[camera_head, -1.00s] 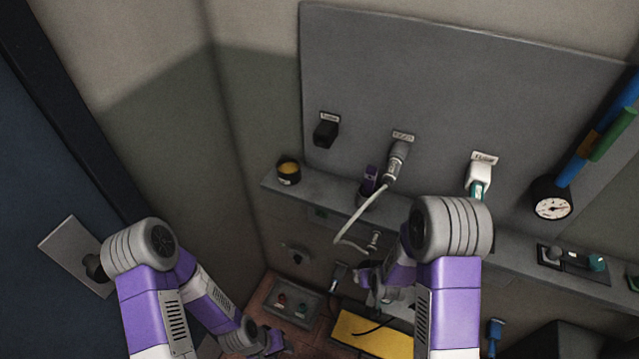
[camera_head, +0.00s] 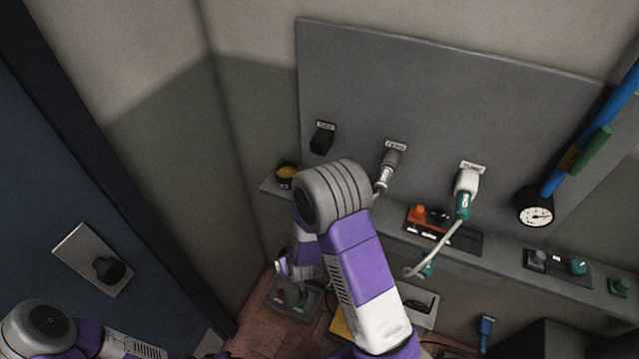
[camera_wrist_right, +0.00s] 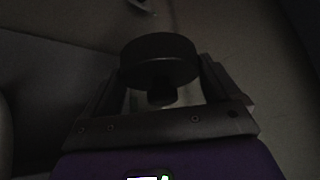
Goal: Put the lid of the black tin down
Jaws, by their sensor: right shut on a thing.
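The open black tin (camera_head: 287,174) with a yellow inside stands at the left end of the shelf in the head view, partly behind my right arm. In the right wrist view a round black lid (camera_wrist_right: 160,58) with a knob sits between the fingers of my right gripper (camera_wrist_right: 160,85), which is shut on it. In the head view the right gripper (camera_head: 284,266) hangs below the shelf, over the grey tray; the lid is not clear there. My left arm is at the bottom left, its gripper out of the picture.
The grey tray (camera_head: 272,301) with small red and green parts lies on the brown surface (camera_head: 255,312). A yellow plate (camera_head: 340,328) is beside it, partly behind my arm. Plugs with cables hang from the wall panel (camera_head: 420,100).

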